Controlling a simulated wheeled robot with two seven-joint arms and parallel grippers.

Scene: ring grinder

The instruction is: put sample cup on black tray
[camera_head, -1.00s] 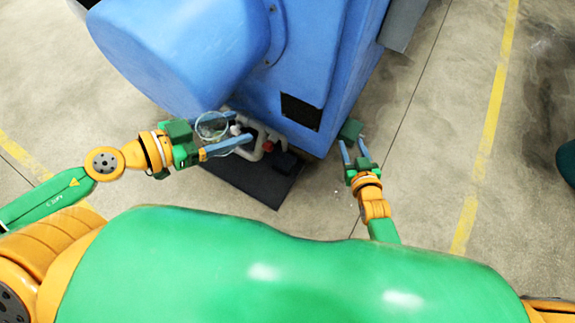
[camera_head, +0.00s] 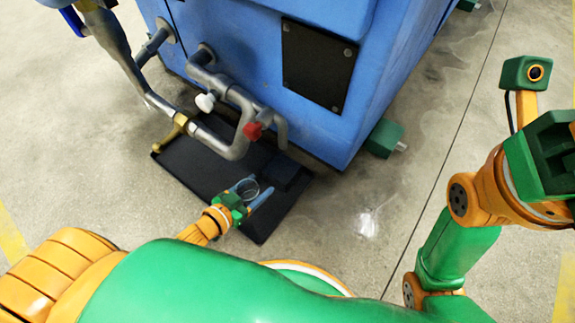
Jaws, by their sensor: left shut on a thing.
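The black tray (camera_head: 185,166) lies on the floor against the foot of the blue machine. My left gripper (camera_head: 253,188) reaches in from the lower left over the front right part of the tray. It is shut on the clear sample cup (camera_head: 246,190), whose round rim shows between the two blue-grey fingers. I cannot tell whether the cup touches the tray. My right gripper (camera_head: 553,152) is raised at the right edge, partly cut off. Its fingertips are not visible.
Grey pipes (camera_head: 215,82) with a white knob (camera_head: 205,102), a red knob (camera_head: 252,131) and a brass fitting (camera_head: 176,128) hang over the tray's back. A dark block (camera_head: 284,174) sits at its right side. Floor (camera_head: 365,225) right of the tray is clear.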

